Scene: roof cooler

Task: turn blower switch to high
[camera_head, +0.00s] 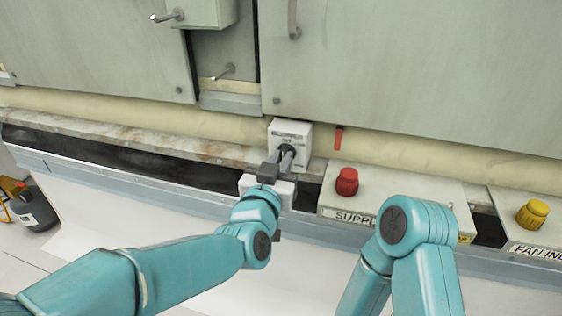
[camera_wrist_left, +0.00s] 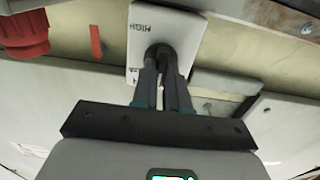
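The blower switch is a white box (camera_head: 291,130) with a dark round knob (camera_head: 287,149), mounted low on the cabinet front. My left gripper (camera_head: 283,156) reaches the knob from the front. In the left wrist view its two grey fingers (camera_wrist_left: 161,66) close in on the knob from both sides and partly hide it. The knob's exact pointing direction is hidden. My right arm shows, but its gripper is out of view.
A red knob (camera_head: 347,181) on a supply box stands right of the switch, and a yellow knob (camera_head: 532,213) farther right. A small red tag (camera_head: 339,138) hangs beside the switch. A dark jug (camera_head: 35,208) stands at far left. Large cabinet panels (camera_head: 410,70) rise behind.

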